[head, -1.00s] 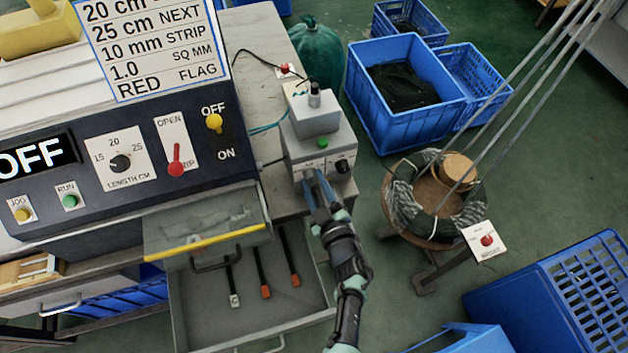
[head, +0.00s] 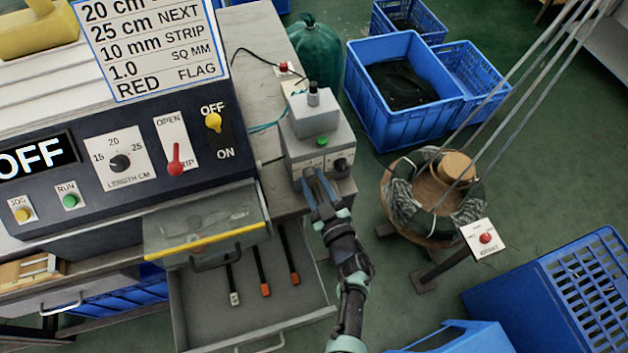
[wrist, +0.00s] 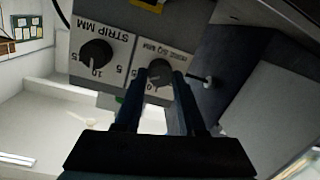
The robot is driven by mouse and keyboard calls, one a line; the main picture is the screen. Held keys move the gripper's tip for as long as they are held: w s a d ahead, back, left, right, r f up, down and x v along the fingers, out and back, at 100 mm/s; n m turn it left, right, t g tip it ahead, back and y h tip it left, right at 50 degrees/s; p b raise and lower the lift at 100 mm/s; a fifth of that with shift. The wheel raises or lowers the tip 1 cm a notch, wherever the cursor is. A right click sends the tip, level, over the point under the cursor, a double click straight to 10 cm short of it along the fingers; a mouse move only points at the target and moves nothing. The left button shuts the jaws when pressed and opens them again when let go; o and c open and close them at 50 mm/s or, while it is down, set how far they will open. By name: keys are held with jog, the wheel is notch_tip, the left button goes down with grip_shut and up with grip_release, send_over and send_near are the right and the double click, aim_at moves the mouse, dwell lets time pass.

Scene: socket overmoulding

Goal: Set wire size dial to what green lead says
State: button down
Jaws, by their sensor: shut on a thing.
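A small grey machine (head: 306,150) stands on the bench with a green button and dials on its front. In the wrist view its wire size dial, marked SQ MM, has a dark round knob (wrist: 160,70). My gripper (wrist: 160,80) has its two blue fingers shut on this knob, one on each side. The knob's pointer and part of its scale are hidden by the fingers, so I cannot read its setting. In the head view my gripper (head: 316,184) is at the machine's front. A board (head: 150,45) reads 10 mm STRIP, 1.0 SQ MM, RED FLAG; its top is cut off.
The STRIP MM dial (wrist: 96,52) sits beside the held one. An open drawer (head: 250,300) with several leads lies below. A wire reel (head: 436,200) stands to the right, with blue crates (head: 400,120) behind it. The large control panel (head: 130,165) is left.

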jog(key=c, duration=0.5)
grip_release()
jog(key=p+v, duration=0.3)
jog(key=v, duration=1)
